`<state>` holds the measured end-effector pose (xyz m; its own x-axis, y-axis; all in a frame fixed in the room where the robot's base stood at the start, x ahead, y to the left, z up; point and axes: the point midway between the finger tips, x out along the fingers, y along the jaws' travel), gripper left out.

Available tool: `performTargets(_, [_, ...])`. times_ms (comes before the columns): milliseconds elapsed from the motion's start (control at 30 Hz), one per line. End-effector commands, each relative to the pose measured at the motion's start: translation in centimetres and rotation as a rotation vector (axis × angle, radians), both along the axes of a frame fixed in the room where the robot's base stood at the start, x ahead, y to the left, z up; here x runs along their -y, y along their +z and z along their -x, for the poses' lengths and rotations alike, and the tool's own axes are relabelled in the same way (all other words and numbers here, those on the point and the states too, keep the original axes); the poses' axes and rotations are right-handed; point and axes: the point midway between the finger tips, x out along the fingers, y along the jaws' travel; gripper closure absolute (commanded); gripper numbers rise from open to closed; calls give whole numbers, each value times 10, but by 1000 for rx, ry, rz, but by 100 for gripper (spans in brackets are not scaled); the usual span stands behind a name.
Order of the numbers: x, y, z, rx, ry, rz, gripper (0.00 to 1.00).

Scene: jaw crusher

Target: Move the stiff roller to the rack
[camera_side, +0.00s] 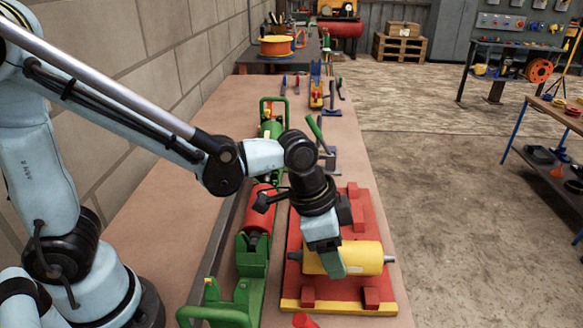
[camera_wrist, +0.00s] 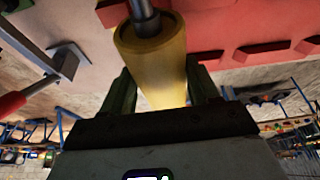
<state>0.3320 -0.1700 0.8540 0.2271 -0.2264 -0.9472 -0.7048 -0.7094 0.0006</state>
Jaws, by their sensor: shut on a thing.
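A yellow roller (camera_side: 359,257) with a grey shaft end lies sideways at the red rack (camera_side: 352,205), which has red blocks and a yellow front edge. My gripper (camera_side: 334,270) comes down on the roller from above and is shut on it. In the wrist view the yellow roller (camera_wrist: 155,55) sits between my two dark green fingers. I cannot tell whether its shaft rests on the rack blocks or is slightly above them. A red roller (camera_side: 261,198) lies in the green clamp fixture (camera_side: 252,262) left of the rack. Which roller is stiff does not show.
A second green fixture (camera_side: 273,112) stands further back on the bench (camera_side: 172,215). A blue-grey stand with a green lever (camera_side: 316,130) is behind the rack. A red handle (camera_side: 304,320) is at the front. The left bench surface is clear beside the block wall.

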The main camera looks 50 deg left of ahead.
Motion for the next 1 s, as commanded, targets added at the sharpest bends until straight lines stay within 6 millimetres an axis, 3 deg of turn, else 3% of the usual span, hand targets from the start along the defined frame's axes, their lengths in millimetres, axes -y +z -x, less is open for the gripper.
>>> performTargets(1000, [0,-14,0,1,0,1,100])
